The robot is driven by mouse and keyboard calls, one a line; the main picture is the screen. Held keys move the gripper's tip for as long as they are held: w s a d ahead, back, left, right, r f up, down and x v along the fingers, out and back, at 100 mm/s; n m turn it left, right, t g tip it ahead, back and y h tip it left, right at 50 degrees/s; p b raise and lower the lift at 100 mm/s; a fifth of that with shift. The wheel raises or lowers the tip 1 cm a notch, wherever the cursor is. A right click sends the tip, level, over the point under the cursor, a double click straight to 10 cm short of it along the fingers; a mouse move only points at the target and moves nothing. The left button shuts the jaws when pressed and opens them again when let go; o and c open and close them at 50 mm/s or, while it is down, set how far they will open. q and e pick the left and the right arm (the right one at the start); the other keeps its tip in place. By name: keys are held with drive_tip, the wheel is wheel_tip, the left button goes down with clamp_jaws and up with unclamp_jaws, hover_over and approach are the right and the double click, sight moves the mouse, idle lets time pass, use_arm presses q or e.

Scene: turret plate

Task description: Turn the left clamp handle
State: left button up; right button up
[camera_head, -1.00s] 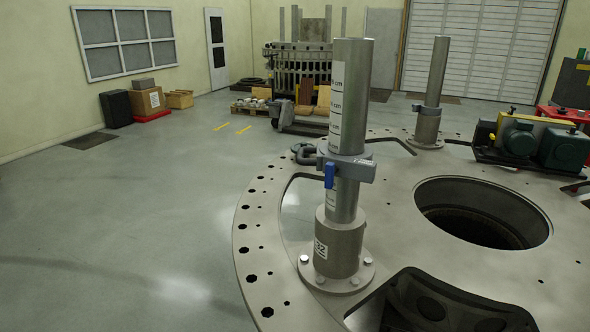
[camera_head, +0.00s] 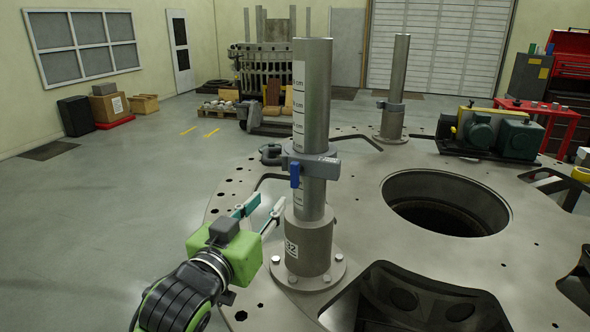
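The left clamp (camera_head: 314,165) is a grey collar around the near upright steel post (camera_head: 312,100), which carries a centimetre scale. Its blue handle (camera_head: 295,174) hangs down on the clamp's left front side. My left gripper (camera_head: 264,207) comes in from the lower left, below and left of the handle. Its two fingers are spread apart with nothing between them, and it appears apart from the handle. The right gripper is not in view.
The post stands on a bolted flange (camera_head: 308,271) on the round turret plate (camera_head: 365,215), which has a large round hole. A second post (camera_head: 396,85) with a clamp stands farther back. A green pump unit (camera_head: 497,135) sits at the right.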

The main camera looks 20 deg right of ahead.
sight(293, 171)
use_arm(q)
drive_tip(key=p+x, duration=0.1)
drive_tip(key=x, duration=0.3)
drive_tip(key=r+p+x, duration=0.1)
drive_tip(key=x, duration=0.3)
drive_tip(key=d+r+p+x, duration=0.1)
drive_tip(key=x, duration=0.3)
drive_tip(key=shift+s+d+r+p, duration=0.15)
drive_tip(key=shift+r+p, duration=0.05)
drive_tip(key=shift+p, duration=0.15)
drive_tip(key=shift+w+d+f, duration=0.1)
drive_tip(key=shift+w+d, duration=0.25)
drive_tip(key=shift+w, duration=0.1)
clamp_jaws()
